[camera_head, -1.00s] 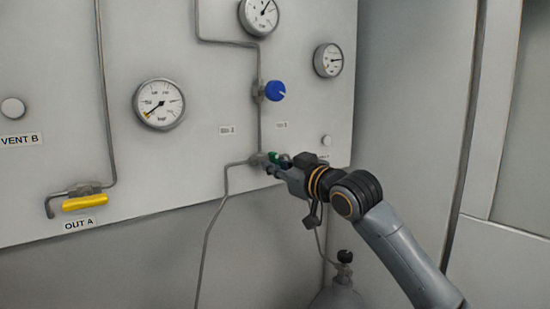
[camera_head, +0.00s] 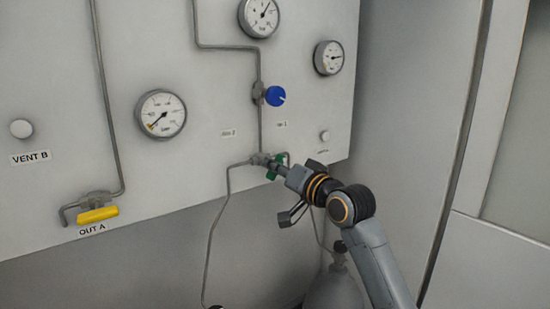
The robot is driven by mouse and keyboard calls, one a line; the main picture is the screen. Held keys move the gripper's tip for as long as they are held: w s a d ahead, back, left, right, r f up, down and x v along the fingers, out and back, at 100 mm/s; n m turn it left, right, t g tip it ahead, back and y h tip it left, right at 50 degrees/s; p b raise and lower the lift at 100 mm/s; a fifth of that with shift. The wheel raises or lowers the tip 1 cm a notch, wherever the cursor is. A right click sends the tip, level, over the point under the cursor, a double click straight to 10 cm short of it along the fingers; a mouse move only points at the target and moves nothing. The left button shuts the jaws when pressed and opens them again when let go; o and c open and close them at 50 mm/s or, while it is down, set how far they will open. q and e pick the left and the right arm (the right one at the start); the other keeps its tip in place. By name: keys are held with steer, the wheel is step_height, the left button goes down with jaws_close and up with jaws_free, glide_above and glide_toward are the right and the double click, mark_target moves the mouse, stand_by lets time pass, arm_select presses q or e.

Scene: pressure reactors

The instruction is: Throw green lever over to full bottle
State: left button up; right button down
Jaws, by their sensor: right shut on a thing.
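The green lever (camera_head: 272,175) sits on a small valve (camera_head: 262,159) low on the white panel, where thin pipes meet. My right gripper (camera_head: 281,170) is shut on the green lever and hides part of it. The lever's exact angle is hard to tell behind the fingers. A pale gas bottle (camera_head: 334,291) with a dark valve on top stands below the panel, partly behind my right arm. Another bottle top may show at the bottom edge, mostly out of frame. I cannot tell which bottle is full. My left gripper is not in view.
A blue knob (camera_head: 275,96) is on the pipe above the green lever. Pressure gauges (camera_head: 161,114) are on the panel. A yellow lever (camera_head: 98,215) marked OUT A is at the lower left. A grey wall (camera_head: 415,120) stands to the right.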

steer(key=shift+m+p, duration=0.65)
steer(key=shift+m, duration=0.25)
steer(key=c, duration=1.4)
jaws_free()
steer(key=v, duration=1.2)
